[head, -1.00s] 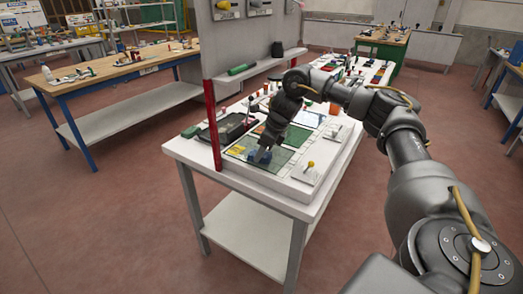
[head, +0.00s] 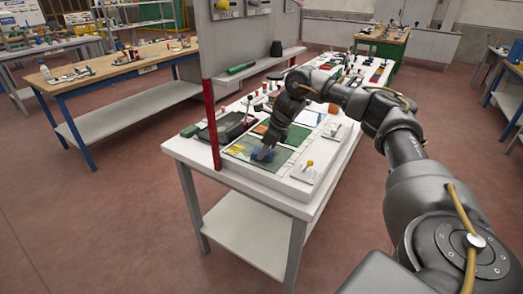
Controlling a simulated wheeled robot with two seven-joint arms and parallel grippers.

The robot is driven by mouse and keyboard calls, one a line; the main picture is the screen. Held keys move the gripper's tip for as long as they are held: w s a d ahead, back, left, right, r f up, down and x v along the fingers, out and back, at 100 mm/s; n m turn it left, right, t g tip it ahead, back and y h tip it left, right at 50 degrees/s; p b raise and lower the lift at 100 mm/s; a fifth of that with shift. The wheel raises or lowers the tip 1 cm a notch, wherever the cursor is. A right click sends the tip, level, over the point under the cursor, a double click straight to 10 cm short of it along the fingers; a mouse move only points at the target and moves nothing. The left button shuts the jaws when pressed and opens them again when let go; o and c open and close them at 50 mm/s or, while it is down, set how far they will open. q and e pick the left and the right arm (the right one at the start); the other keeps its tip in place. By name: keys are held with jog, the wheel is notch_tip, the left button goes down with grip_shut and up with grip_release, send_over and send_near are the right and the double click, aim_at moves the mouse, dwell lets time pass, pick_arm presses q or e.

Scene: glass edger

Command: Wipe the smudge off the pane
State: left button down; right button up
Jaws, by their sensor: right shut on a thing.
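The pane (head: 283,157) is a dark greenish glass sheet lying flat near the front end of the white table. My right arm reaches in from the right, and my right gripper (head: 266,149) points down over the middle of the pane. It is shut on a small blue cloth or pad (head: 262,155), which appears to be against the glass. The gripper hides part of the pane, and I cannot make out a smudge. A yellow patch (head: 238,149) shows at the pane's left side. My left gripper is not in view.
A small plate with a yellow knob (head: 310,163) sits right of the pane. A red post (head: 211,124) and grey panel (head: 240,55) stand at the table's left edge. A dark tray (head: 222,128) and several small items crowd behind. The floor left of the table is clear.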

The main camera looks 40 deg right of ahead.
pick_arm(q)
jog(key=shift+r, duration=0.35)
pick_arm(e)
jog(key=shift+w+d, duration=0.2)
jog(key=shift+d, duration=0.55)
jog(key=shift+w+d+r+p, duration=0.1)
jog(key=shift+w+d+p, duration=0.05)
jog(key=shift+d+p, duration=0.4)
jog(key=shift+w+d+p, duration=0.25)
jog(key=shift+d+p, duration=0.1)
jog(key=shift+d, duration=0.45)
jog(key=shift+w+d, duration=0.15)
jog(key=shift+d, duration=0.35)
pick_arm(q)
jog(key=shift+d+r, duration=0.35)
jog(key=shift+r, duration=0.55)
pick_arm(e)
jog(key=shift+d+f, duration=0.1)
jog(key=shift+f, duration=0.1)
